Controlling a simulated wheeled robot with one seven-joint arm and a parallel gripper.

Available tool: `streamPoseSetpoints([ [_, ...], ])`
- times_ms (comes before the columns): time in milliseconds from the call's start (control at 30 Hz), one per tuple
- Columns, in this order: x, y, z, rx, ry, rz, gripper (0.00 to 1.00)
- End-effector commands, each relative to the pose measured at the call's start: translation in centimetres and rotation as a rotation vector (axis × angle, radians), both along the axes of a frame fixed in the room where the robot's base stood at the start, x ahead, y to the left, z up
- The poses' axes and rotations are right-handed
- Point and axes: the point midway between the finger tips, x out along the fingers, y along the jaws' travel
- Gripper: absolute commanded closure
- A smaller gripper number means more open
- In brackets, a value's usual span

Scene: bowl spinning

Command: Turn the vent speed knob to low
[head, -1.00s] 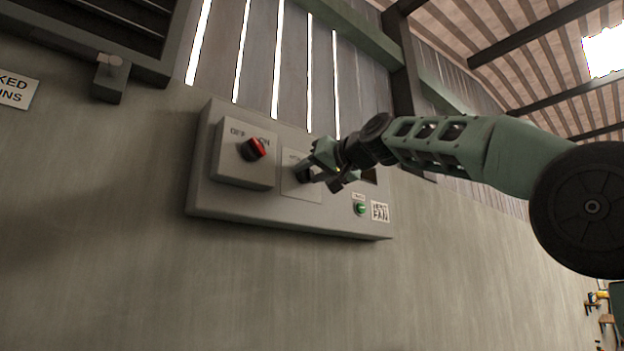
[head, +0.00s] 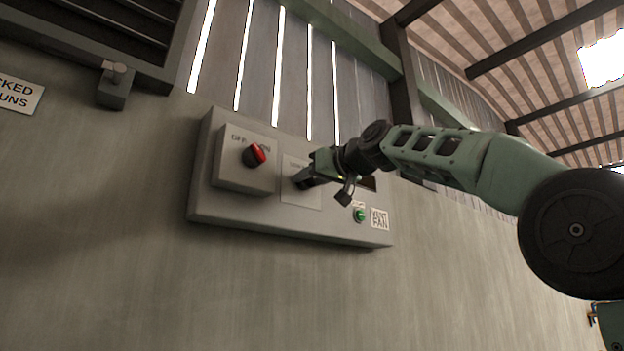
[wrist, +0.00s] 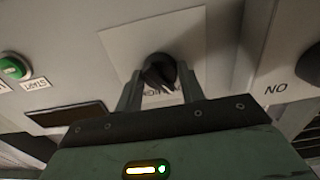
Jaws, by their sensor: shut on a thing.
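The vent speed knob (wrist: 158,72) is a black round knob on a light square plate (wrist: 193,30), seen in the wrist view. My gripper (wrist: 160,92) is at the knob, with one finger on each side, and is shut on it. In the head view my gripper (head: 308,179) reaches the middle plate (head: 292,196) of the grey control panel (head: 240,225) from the right and mostly hides the knob. The label by the knob is partly covered, so the setting cannot be read.
A red switch (head: 255,155) marked OFF and ON stands left of the knob. A green START button (head: 359,215) and a FAN label (head: 380,219) are at the panel's lower right. A dark barred opening (head: 100,35) is at upper left. The wall below is clear.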

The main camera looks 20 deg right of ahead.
Motion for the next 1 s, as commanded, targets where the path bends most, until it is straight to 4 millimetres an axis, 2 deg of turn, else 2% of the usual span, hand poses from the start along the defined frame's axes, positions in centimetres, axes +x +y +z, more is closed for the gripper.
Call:
streamPoseSetpoints([
  [67, 0.0, 0.0, 0.0, -0.002, -0.001, -0.001, 0.84],
  [100, 0.0, 0.0, 0.0, -0.002, -0.001, -0.001, 0.58],
  [167, 0.0, 0.0, 0.0, -0.002, -0.001, -0.001, 0.42],
  [200, 0.0, 0.0, 0.0, -0.002, -0.001, -0.001, 0.40],
  [567, -0.6, -0.3, -0.1, 0.001, -0.002, -0.002, 0.40],
  [767, -3.7, -1.6, -0.5, -0.001, -0.004, -0.004, 0.40],
  [1000, -9.0, -3.8, -0.5, 0.000, -0.005, -0.005, 0.40],
])
